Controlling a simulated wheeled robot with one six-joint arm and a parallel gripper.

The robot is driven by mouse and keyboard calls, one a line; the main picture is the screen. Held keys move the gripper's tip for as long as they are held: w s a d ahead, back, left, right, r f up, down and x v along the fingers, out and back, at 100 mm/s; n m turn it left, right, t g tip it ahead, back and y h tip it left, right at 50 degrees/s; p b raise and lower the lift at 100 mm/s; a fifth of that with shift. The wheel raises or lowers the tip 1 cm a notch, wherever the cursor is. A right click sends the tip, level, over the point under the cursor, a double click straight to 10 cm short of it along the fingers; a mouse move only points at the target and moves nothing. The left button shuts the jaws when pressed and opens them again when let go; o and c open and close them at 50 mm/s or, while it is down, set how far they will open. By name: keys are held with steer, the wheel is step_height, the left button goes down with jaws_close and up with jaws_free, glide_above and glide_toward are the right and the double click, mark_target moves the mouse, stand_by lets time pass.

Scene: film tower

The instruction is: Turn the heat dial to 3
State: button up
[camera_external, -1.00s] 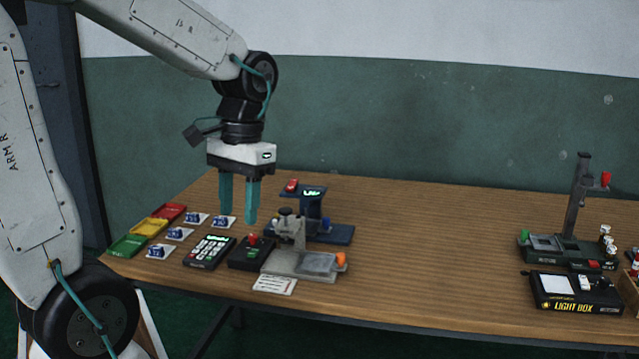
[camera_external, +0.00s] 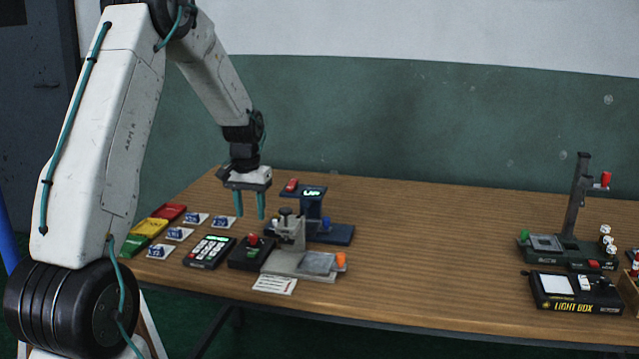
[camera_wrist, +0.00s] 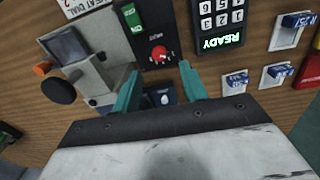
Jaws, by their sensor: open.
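A card (camera_external: 275,284) lies at the table's front edge; in the wrist view its cut-off print (camera_wrist: 82,6) seems to read "AT DIAL". A black box (camera_external: 243,258) beside it carries a red knob (camera_external: 253,239), also seen in the wrist view (camera_wrist: 160,54), and a green part (camera_wrist: 134,17). I cannot tell for certain that this knob is the heat dial, nor read its setting. My gripper (camera_external: 250,215) is open and empty, above and behind the black box. In the wrist view its fingertips (camera_wrist: 159,68) frame the red knob's near side without touching it.
A grey press (camera_external: 300,262) with an orange knob stands right of the box, and a blue device (camera_external: 325,222) behind it. A keypad (camera_external: 208,252) reading "READY" (camera_wrist: 221,40) is to the left. Slide cards and coloured trays (camera_external: 150,228) lie further left. The table's middle is clear.

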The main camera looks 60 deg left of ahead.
mark_target(251, 237)
step_height(251, 237, down, 6)
steer(key=shift+d+f, duration=0.1)
steer(key=shift+d, duration=0.05)
jaws_close()
